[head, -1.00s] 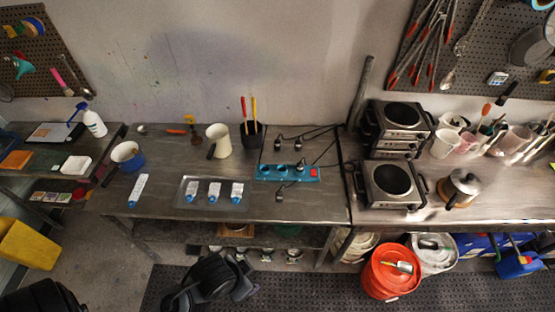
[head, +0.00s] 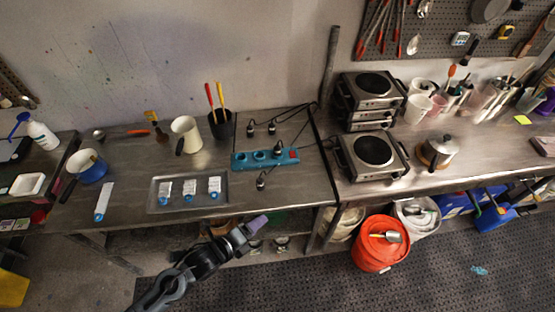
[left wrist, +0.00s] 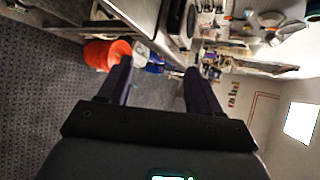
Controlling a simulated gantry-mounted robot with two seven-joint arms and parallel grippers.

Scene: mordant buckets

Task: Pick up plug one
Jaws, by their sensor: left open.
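Three small black plugs on cords lie around a blue power strip (head: 240,163) on the steel table: one behind its left part (head: 250,128), one behind its middle (head: 271,128), and one in front of it (head: 260,183). I cannot tell which is plug one. My left gripper (head: 258,224) is in front of and below the table's front edge, apart from the plugs. In the left wrist view its two dark fingers (left wrist: 158,80) are spread with nothing between them. The plugs cannot be made out there. My right gripper is not in view.
A metal tray (head: 152,190) with several labelled packets lies left of the strip. A black cup (head: 220,125) and a cream pitcher (head: 186,134) stand behind. Hot plates (head: 372,165) are to the right. An orange bucket (head: 375,252) stands on the floor.

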